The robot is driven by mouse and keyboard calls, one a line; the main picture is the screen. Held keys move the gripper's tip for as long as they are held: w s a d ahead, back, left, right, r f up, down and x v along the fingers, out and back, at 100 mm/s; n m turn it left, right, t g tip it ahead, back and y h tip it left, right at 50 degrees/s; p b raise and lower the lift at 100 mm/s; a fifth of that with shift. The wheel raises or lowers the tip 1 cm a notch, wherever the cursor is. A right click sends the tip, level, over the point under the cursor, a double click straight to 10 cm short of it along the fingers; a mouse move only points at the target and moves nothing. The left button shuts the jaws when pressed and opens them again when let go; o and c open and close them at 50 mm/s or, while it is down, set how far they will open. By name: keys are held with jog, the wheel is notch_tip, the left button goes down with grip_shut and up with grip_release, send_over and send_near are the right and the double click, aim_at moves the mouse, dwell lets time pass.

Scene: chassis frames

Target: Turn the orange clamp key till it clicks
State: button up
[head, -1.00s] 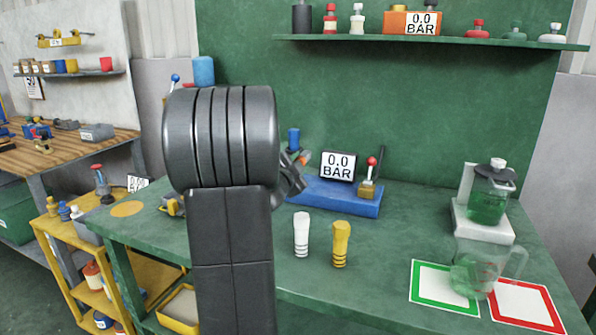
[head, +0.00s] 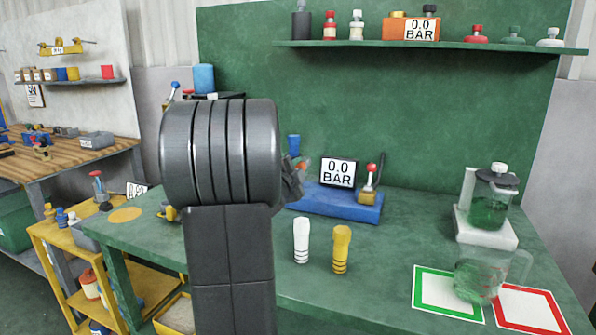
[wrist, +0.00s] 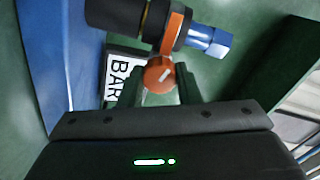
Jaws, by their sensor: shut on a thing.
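In the wrist view the orange clamp key (wrist: 160,76) is a round knob with a pale mark on its face. It sits between the two dark fingers of my gripper (wrist: 162,84), which is shut on it. An orange clamp body (wrist: 176,30) lies just beyond, between a black cylinder (wrist: 118,16) and a blue cylinder (wrist: 208,40). In the head view my arm hides most of the clamp. Only a bit of orange (head: 303,165), the blue cylinder (head: 293,145) and part of my gripper (head: 292,181) show at the arm's right edge.
A blue base (head: 335,203) carries a gauge sign (head: 338,173) reading 0.0 BAR and a red-knobbed lever (head: 371,175). White (head: 301,240) and yellow (head: 341,250) pegs stand in front. A jug (head: 480,278) stands at right by green and red mats.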

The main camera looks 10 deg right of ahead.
jog(key=o, duration=1)
jog(key=p+v, duration=0.1)
jog(key=v, duration=1.2)
jog(key=shift+s+a, duration=0.25)
jog(key=shift+s, duration=0.1)
